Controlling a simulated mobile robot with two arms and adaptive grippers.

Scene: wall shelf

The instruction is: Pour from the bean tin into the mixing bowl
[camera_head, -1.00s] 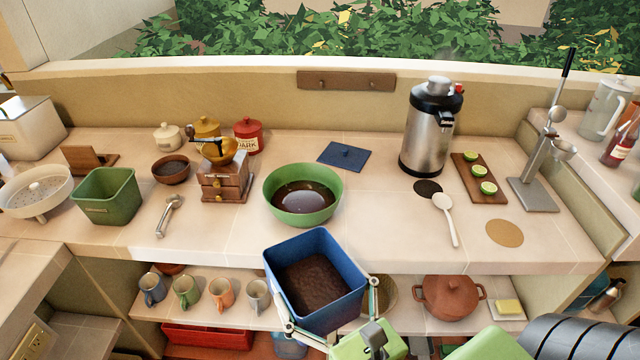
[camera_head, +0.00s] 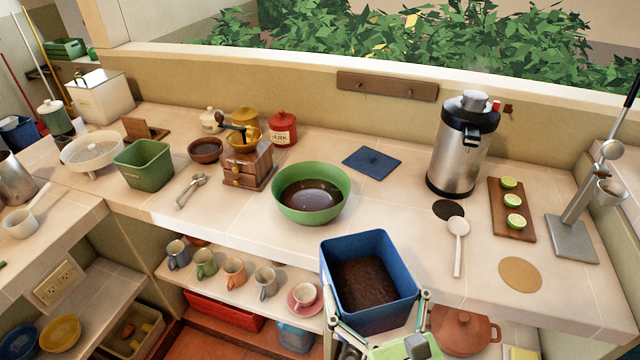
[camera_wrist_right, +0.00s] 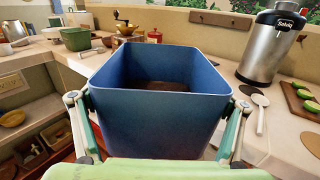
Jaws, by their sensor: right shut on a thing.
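The bean tin (camera_head: 370,318) is a blue square open container with dark brown contents. My right gripper (camera_head: 380,322) is shut on it, with a finger on each side, and holds it nearly upright in front of the counter edge. The tin also fills the middle of the right wrist view (camera_wrist_right: 155,115), between the fingers. The mixing bowl (camera_head: 283,207) is green and round, with dark liquid-looking contents, and stands on the counter beyond the tin, up and to the left. The tin and bowl are apart. My left gripper does not show.
A grinder (camera_head: 247,165), a green square bin (camera_head: 145,165) and a metal scoop (camera_head: 190,188) stand left of the bowl. Mugs (camera_head: 234,270) line the shelf below.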

